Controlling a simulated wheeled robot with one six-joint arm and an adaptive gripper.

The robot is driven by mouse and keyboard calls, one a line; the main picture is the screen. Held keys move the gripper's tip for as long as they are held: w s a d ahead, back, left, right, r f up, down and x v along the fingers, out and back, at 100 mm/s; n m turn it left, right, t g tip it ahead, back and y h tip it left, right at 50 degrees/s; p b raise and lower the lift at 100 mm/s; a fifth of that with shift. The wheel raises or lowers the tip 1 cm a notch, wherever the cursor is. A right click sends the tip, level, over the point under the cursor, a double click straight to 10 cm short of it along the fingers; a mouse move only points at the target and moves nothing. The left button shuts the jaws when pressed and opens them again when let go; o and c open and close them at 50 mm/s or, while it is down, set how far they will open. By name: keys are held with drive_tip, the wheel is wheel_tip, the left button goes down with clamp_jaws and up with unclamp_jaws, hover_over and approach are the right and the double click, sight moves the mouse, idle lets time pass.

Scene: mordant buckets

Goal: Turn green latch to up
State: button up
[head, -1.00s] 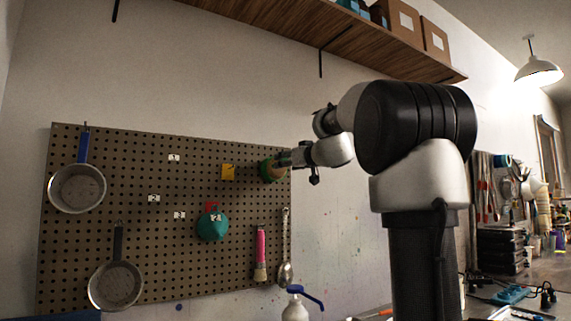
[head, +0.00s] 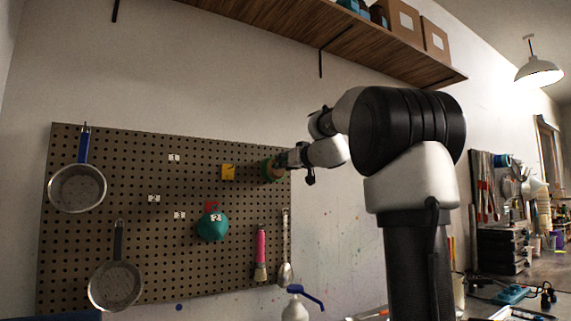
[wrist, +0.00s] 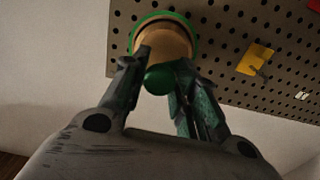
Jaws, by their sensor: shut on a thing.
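The green latch (wrist: 190,27) is on the pegboard's upper right part in the head view. In the wrist view it has a green ring around a tan disc, with a round green knob (wrist: 160,79) on the near side. My gripper (wrist: 161,68) has its fingers on either side of the latch's handle and is shut on it. The fingers hide part of the handle. In the head view the latch (head: 268,171) is partly covered by my gripper (head: 280,160), so its exact angle is hard to tell.
The pegboard (head: 130,200) also holds a yellow piece (head: 228,172), a teal object with a red top (head: 211,227), two pans (head: 77,188), a pink-handled brush (head: 261,250) and a spoon (head: 285,272). A wooden shelf (head: 310,30) runs above. A spray bottle (head: 295,305) stands below.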

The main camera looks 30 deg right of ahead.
drive_tip(key=m, duration=2.3)
drive_tip(key=shift+a+m, duration=0.1)
drive_tip(key=shift+m, duration=0.2)
idle(0.3)
drive_tip(key=o, duration=1)
drive_tip(key=shift+r, duration=0.1)
drive_tip(key=shift+s, duration=0.1)
